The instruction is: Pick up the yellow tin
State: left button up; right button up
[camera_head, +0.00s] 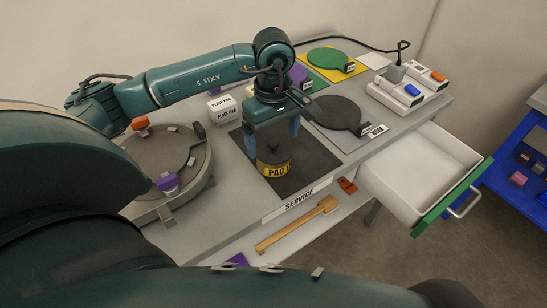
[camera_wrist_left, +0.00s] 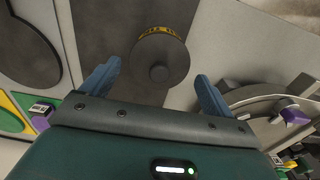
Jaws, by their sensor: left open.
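The tin (camera_head: 273,163) stands upright on the dark mat (camera_head: 312,175) marked SERVICE. It has a dark lid with a knob and a yellow band reading PAD. My left gripper (camera_head: 274,140) is open above and around the top of the tin in the head view, pointing down. In the left wrist view the tin (camera_wrist_left: 160,60) shows ahead of and between the two blue fingers of my left gripper (camera_wrist_left: 158,88), with gaps on both sides. I cannot see contact. My right gripper is not in view.
A round clamp fixture (camera_head: 165,165) stands left of the mat. White plate pad boxes (camera_head: 222,107) sit behind it. A dark round plate (camera_head: 337,112) lies to the right. An open drawer (camera_head: 415,170) juts out at the right, and a wooden-handled tool (camera_head: 297,224) lies below the front edge.

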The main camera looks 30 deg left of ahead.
pick_arm(q)
jog(key=shift+f, duration=1.1)
jog(key=c, duration=1.2)
